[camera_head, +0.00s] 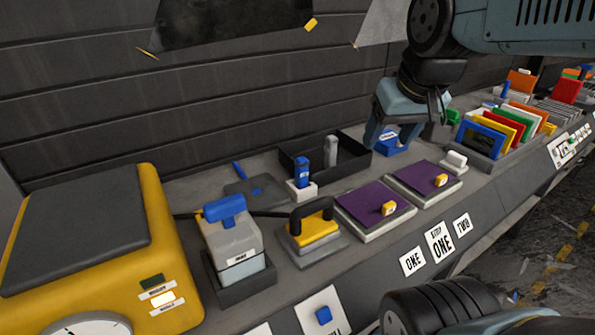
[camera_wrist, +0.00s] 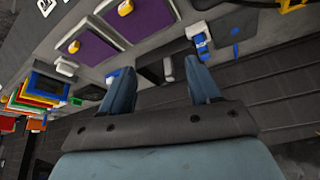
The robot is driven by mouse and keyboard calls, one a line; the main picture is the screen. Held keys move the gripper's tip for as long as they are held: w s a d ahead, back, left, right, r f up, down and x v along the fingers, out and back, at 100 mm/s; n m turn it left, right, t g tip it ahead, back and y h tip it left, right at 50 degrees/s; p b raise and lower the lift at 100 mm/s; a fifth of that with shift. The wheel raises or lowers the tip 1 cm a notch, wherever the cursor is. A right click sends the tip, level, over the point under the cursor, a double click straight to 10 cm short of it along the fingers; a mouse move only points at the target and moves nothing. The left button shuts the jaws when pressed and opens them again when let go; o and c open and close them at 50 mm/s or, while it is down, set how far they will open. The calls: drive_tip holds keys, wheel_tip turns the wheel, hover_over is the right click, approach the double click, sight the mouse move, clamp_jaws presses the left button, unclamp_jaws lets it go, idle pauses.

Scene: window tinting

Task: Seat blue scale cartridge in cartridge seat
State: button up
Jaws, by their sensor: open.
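A small blue block with a pale label (camera_head: 388,147) lies on the bench right of the black tray; I cannot read the label to confirm it is the scale cartridge. In the wrist view a blue and white piece (camera_wrist: 112,77) shows beside the left fingertip. A second blue piece (camera_head: 302,172) stands upright in a small white holder (camera_head: 302,190), which may be the cartridge seat; it also shows in the wrist view (camera_wrist: 201,42). My gripper (camera_head: 392,138) is open, fingers pointing down close to the labelled block. I cannot tell whether they touch it.
The black tray (camera_head: 352,176) holds a grey cylinder (camera_head: 331,151). Two purple pads (camera_head: 372,212) with yellow tags lie in front. Coloured panels (camera_head: 490,135) stand in a rack at right.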

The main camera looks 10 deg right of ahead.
drive_tip(key=w+a+n+g, duration=0.2)
drive_tip(key=w+a+g, duration=0.15)
drive_tip(key=w, duration=0.65)
drive_tip(key=n+g, duration=0.2)
hover_over(301, 158)
wheel_tip(301, 158, down, 6)
drive_tip(key=f, duration=0.7)
drive_tip(key=shift+d+f, duration=0.25)
drive_tip(key=shift+d, duration=0.05)
drive_tip(key=shift+a+f, duration=0.2)
drive_tip(key=shift+f, duration=2.4)
drive_tip(key=c, duration=1.1)
drive_tip(key=shift+r, duration=0.15)
